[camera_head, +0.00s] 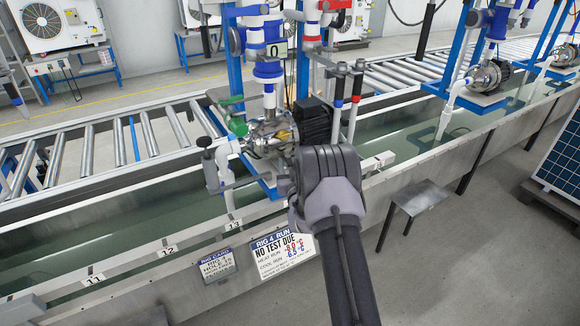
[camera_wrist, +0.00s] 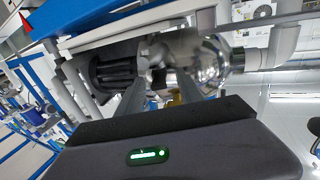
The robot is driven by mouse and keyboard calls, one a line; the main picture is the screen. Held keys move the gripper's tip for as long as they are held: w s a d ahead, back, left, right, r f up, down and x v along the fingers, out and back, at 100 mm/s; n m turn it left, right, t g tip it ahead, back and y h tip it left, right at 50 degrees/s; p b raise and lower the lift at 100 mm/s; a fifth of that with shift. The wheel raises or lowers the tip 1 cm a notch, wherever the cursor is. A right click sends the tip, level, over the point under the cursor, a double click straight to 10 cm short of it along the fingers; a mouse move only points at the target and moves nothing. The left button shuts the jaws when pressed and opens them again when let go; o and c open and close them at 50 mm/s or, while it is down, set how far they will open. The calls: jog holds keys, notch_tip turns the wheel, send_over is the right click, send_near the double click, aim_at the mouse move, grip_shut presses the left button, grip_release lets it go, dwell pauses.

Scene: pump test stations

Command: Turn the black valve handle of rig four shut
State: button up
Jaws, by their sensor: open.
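Rig four's pump (camera_head: 268,135) has a silver body and a black ribbed motor (camera_head: 313,120), and stands on a blue frame over the water trough. In the wrist view my open gripper (camera_wrist: 162,85) points at the silver pump body (camera_wrist: 205,62), with the motor (camera_wrist: 112,72) left.
A "RIG 4 RUN, NO TEST DUE" sign (camera_head: 284,250) hangs on the trough front. A small metal shelf (camera_head: 420,196) juts out at right.

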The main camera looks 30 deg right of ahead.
aim_at(285, 158)
grip_shut()
jog(key=shift+a+h, duration=0.1)
jog(key=shift+h, duration=0.2)
jog(key=shift+w+a+m+g+h, duration=0.4)
jog(key=shift+a+m+g+h, duration=0.05)
jog(key=shift+m+g+h, duration=1.15)
jog(key=shift+w+a+m+g+h, duration=0.45)
jog(key=shift+m+g+h, duration=1)
jog(key=shift+g+h, duration=0.2)
jog(key=shift+w+a+m+g+h, duration=0.4)
jog(key=shift+m+g+h, duration=1.15)
jog(key=shift+g, duration=0.4)
grip_release()
